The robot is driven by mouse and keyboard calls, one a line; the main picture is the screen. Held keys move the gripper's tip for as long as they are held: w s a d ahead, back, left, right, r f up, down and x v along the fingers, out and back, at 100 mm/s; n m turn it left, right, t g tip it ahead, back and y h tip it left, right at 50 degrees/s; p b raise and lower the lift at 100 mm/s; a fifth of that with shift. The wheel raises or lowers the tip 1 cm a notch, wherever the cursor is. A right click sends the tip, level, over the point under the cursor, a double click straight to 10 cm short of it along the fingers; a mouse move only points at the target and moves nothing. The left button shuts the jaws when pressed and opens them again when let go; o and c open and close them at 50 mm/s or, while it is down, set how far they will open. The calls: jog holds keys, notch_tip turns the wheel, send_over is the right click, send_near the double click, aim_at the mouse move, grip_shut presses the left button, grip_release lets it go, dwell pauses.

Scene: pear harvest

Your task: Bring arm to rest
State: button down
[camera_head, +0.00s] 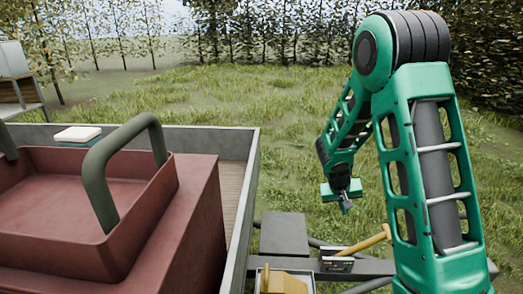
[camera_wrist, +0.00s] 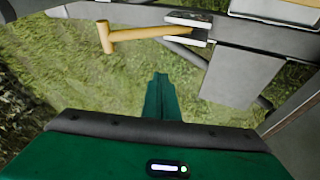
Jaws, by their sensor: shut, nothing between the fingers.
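My green arm is folded at the right of the head view, its elbow high and its forearm hanging down. My gripper (camera_head: 345,205) points downward over the grass, to the right of the trailer bed and above the grey frame. In the wrist view my gripper (camera_wrist: 161,80) shows as narrow green fingers closed together, with nothing between them and grass below.
A red crate (camera_head: 200,215) with green handles sits in the grey-walled trailer (camera_head: 252,170) at left. A white object (camera_head: 78,134) lies behind it. A yellow-handled mallet (camera_head: 365,240), also in the wrist view (camera_wrist: 135,36), rests on the frame near my gripper. Open grass lies beyond.

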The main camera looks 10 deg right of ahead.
jog(key=s+d+r+m+g+y, duration=0.1)
jog(key=s+r, duration=0.5)
jog(key=s, duration=0.3)
jog(key=s+r+m+g+y, duration=0.1)
jog(key=s+r, duration=0.6)
jog(key=s, duration=0.2)
jog(key=s+a+r+y, duration=0.1)
jog(key=s+a+r, duration=0.1)
jog(key=s, duration=0.6)
jog(key=s+a+r+y, duration=0.2)
jog(key=s+a, duration=0.1)
jog(key=s, duration=0.6)
jog(key=shift+s+a+r+m+g, duration=0.15)
jog(key=shift+a+r+m+g, duration=0.15)
